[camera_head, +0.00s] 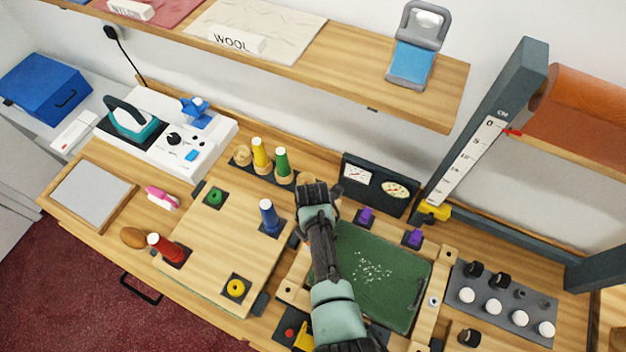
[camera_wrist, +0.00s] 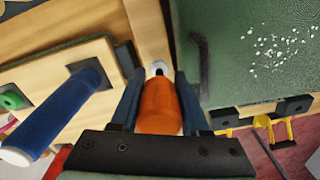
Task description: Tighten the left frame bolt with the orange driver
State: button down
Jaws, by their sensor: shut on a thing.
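My gripper (camera_wrist: 160,96) is shut on the orange driver (camera_wrist: 160,108), with one finger on each side of its handle. In the wrist view, a pale round bolt (camera_wrist: 158,68) with a dark centre shows just past the driver on a light wood frame strip (camera_wrist: 148,30). The driver's tip is hidden, so I cannot tell whether it touches the bolt. In the head view my gripper (camera_head: 313,190) and arm hide the driver and the left bolt. The right frame strip (camera_head: 429,318) carries another bolt (camera_head: 433,301).
A green board (camera_head: 385,270) lies between the strips. A blue driver (camera_head: 268,216) stands close to the left of my gripper, and yellow (camera_head: 261,153) and green (camera_head: 282,162) ones stand behind. A gauge box (camera_head: 377,184) and knob panel (camera_head: 500,300) lie to the right.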

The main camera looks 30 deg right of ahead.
jog(key=m, duration=0.7)
jog(key=shift+s, duration=0.25)
jog(key=shift+a+r+p, duration=0.1)
jog(key=shift+r+p, duration=0.85)
jog(key=shift+r, duration=2.4)
